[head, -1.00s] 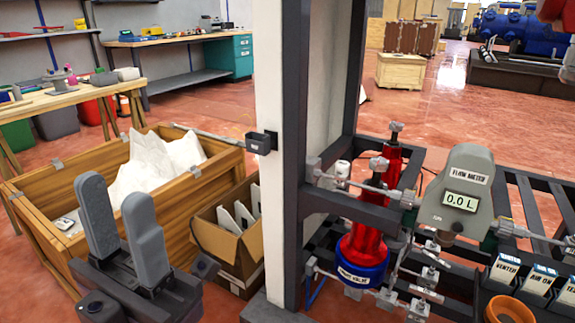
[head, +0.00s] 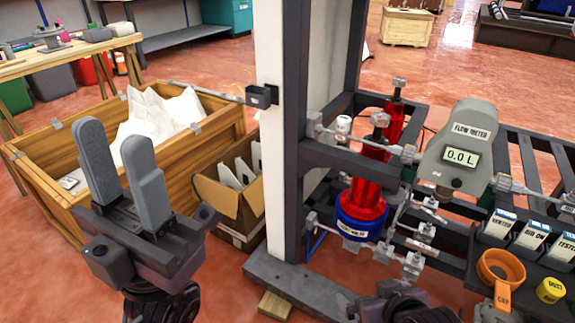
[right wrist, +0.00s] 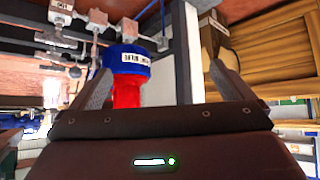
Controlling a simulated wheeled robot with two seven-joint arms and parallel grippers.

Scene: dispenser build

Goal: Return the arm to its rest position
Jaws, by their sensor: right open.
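My left gripper (head: 115,138) shows in the head view with its two grey fingers pointing up and a gap between them. It is empty, in front of the wooden crate in the picture. A dark part of my right arm (head: 395,302) shows at the bottom of the head view; its fingers cannot be made out there. In the right wrist view my right gripper (right wrist: 160,70) has its fingers wide apart with nothing held. The red dispenser body with a blue collar (head: 361,214) stands in the dark frame; the collar also shows beyond the fingers in the right wrist view (right wrist: 127,62).
A wooden crate (head: 205,150) with white bags and a cardboard box (head: 228,203) stand left of the post (head: 270,185). A flow meter (head: 459,150) reads 0.0 L. An orange ring (head: 485,268) and yellow cap (head: 550,290) lie at lower right. Open floor shows behind.

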